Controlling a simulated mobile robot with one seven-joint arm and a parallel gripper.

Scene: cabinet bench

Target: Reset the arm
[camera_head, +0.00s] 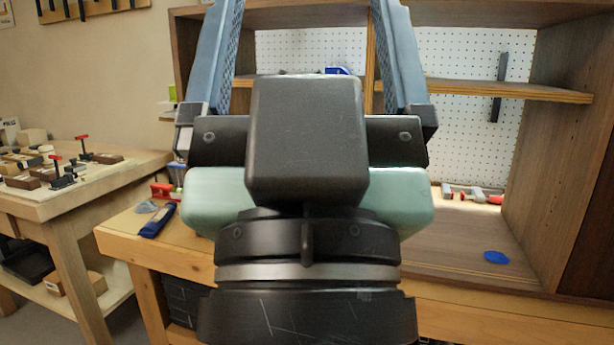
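My gripper (306,25) fills the middle of the head view, seen from behind. Its black body and pale green sides are close to the camera. Its two blue-grey fingers stand wide apart at left and right and run out of the top of the picture. I see nothing held between them in the visible part. The fingertips are cut off. The gripper is in front of a wooden cabinet (555,130) on a bench and hides its middle.
The wooden bench (125,238) carries a dark blue tool (158,220) at left. In the cabinet are a blue disc (496,257), red-and-grey clamps (472,195), and a shelf (500,89) with a dark bar (499,88). A second table (50,208) with blocks and clamps stands left.

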